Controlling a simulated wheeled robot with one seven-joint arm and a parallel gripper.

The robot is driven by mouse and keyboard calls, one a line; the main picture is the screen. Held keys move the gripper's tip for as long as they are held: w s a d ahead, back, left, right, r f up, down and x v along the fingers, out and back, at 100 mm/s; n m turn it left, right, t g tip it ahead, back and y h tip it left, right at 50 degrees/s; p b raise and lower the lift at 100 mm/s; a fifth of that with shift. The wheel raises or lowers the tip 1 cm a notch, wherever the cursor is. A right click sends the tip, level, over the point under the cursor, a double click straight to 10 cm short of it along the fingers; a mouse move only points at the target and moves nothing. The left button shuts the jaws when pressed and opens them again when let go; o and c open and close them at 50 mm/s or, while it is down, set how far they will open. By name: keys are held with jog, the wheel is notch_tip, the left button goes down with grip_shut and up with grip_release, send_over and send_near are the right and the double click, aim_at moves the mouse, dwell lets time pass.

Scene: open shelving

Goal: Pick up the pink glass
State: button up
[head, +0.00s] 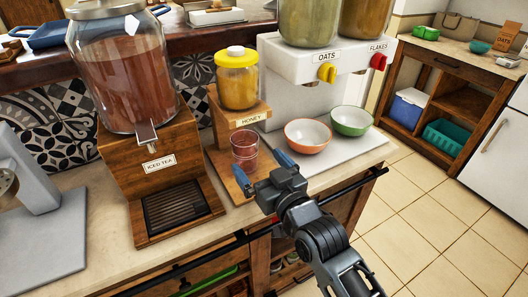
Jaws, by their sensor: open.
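The pink glass (244,152) is a small translucent tumbler. It stands upright on the wooden base of the honey stand, below the yellow honey jar (237,78). My gripper (264,170) reaches in from the lower right with its blue-tipped fingers spread. One finger is to the right of the glass and the other is in front of it, near its lower part. The gripper is open and holds nothing. I cannot tell whether a finger touches the glass.
The iced tea dispenser (155,170) stands to the left. An orange bowl (307,136) and a green bowl (350,121) sit to the right, below the cereal dispenser (290,72). The counter's front edge (210,232) runs below my gripper.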

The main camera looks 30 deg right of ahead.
aim_at(240, 134)
jog(key=shift+w+d+r, duration=0.2)
jog(key=shift+w, duration=0.25)
jog(key=shift+w+d+r, duration=0.15)
jog(key=shift+w+r, duration=0.05)
jog(key=shift+w, duration=0.2)
jog(key=w+p, duration=0.2)
jog(key=w, duration=0.5)
jog(key=shift+w+a+r, duration=0.1)
jog(key=shift+w+a, duration=0.05)
jog(key=shift+w, duration=0.05)
jog(key=c, duration=1.3)
jog(key=shift+o, duration=0.2)
jog(key=shift+r, duration=0.1)
